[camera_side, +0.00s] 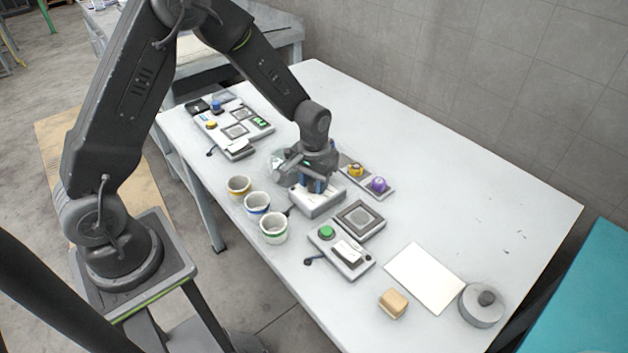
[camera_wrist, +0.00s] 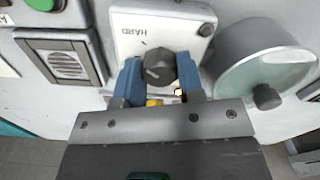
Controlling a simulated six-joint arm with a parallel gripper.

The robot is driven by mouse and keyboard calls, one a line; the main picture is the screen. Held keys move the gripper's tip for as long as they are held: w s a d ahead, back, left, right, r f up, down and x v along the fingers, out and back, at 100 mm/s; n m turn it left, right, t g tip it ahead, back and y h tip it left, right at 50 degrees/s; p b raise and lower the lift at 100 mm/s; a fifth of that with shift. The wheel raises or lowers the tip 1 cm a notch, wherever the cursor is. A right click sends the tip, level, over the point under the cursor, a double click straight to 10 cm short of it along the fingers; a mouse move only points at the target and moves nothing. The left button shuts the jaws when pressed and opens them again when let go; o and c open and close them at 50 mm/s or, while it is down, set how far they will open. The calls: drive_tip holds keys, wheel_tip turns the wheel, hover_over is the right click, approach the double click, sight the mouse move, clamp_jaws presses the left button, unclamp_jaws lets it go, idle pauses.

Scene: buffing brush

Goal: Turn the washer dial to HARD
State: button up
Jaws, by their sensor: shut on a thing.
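The washer dial (camera_wrist: 159,68) is a dark grey round knob on a white box (camera_wrist: 135,22). The word HARD is printed on the box and reads upside down in the wrist view. My gripper (camera_wrist: 160,78) has blue fingers, one on each side of the knob, and is shut on it. A short light mark shows on the knob's face; its exact heading is hard to tell. In the side view my gripper (camera_side: 316,186) points down over the white box (camera_side: 318,204), and the dial is hidden behind the fingers.
A round grey-green drum (camera_wrist: 262,60) with a dark knob sits right beside the box. A green-button box (camera_side: 327,232) and grille panel (camera_side: 359,219) are in front.

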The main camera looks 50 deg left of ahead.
sight(314, 182)
drive_tip(key=shift+m, duration=1)
drive_tip(key=o, duration=0.9)
wheel_tip(314, 182, up, 14)
drive_tip(key=shift+f, duration=0.1)
